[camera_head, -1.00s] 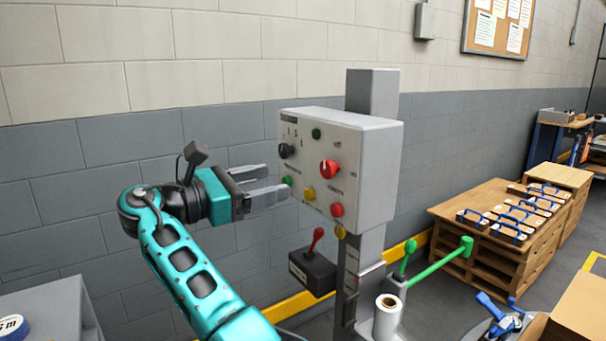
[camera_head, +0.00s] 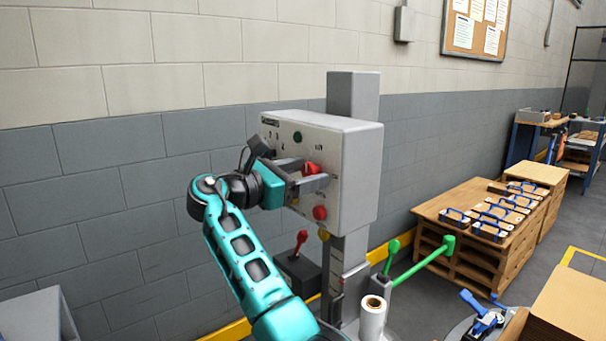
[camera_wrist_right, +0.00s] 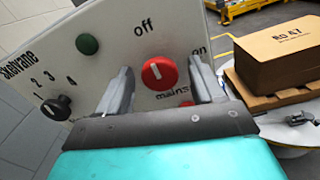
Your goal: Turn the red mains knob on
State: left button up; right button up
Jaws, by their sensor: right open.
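The red mains knob (camera_head: 311,169) is on the front of a light grey control box on a post. In the right wrist view the knob (camera_wrist_right: 159,73) sits between my gripper's two fingers, with "off" printed above it, "on" at its upper right and "mains" below. Its white mark points roughly up toward "off". My right gripper (camera_head: 313,175) is open, its fingers on either side of the knob; I cannot tell whether they touch it. My left gripper is not in view.
The control box (camera_head: 357,175) also carries a green button (camera_wrist_right: 87,44), a black selector knob (camera_wrist_right: 57,107) and a red button (camera_head: 320,213). A red-handled lever (camera_head: 301,238) is below. Green levers (camera_head: 449,245) and a white roll (camera_head: 373,317) stand lower right.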

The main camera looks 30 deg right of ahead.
jog(key=c, duration=1.1)
jog(key=shift+o, duration=0.2)
